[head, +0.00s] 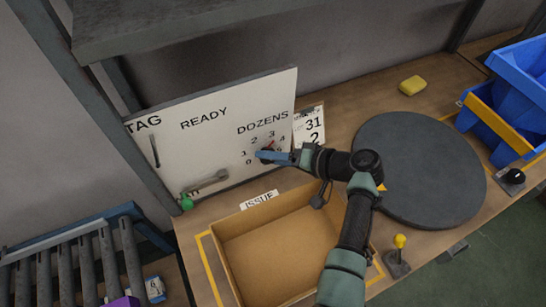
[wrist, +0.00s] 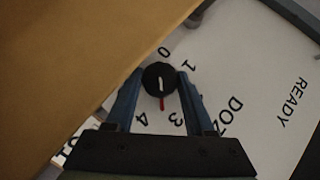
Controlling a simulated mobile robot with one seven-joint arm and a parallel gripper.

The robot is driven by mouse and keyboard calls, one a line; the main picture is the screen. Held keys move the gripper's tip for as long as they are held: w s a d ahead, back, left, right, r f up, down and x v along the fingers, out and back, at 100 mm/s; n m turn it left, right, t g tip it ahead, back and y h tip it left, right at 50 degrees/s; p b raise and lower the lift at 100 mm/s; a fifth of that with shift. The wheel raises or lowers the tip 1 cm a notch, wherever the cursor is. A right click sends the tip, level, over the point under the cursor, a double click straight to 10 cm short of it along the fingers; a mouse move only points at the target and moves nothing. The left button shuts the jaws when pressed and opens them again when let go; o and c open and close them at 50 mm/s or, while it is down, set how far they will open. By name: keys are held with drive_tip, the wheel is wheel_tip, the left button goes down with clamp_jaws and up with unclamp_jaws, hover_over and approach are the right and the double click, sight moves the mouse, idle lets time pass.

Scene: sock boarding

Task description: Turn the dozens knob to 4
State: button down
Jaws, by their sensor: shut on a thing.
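The dozens knob (wrist: 157,78) is a round black knob with a white line on the upright white board (head: 215,115), below the word DOZENS. My gripper (wrist: 159,77) is shut on it, one blue finger on each side. In the wrist view a red pointer (wrist: 162,104) sticks out from the knob and points between 3 and 4, slightly closer to 3. The digits 0, 1, 3 and 4 show there; 2 is hidden behind a finger. In the head view my gripper (head: 268,155) covers most of the knob.
An open cardboard box (head: 220,265) stands below the board, under my arm. A grey lever handle (head: 208,182) and a green ball (head: 186,202) are at the board's lower left. A dark round turntable (head: 430,165), yellow sponge (head: 412,85) and blue bins (head: 520,75) lie to the right.

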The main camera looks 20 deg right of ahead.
drive_tip(key=shift+c, duration=1.4)
unclamp_jaws()
drive_tip(key=shift+a, duration=0.1)
drive_tip(key=b+v, duration=0.1)
drive_tip(key=v, duration=1.2)
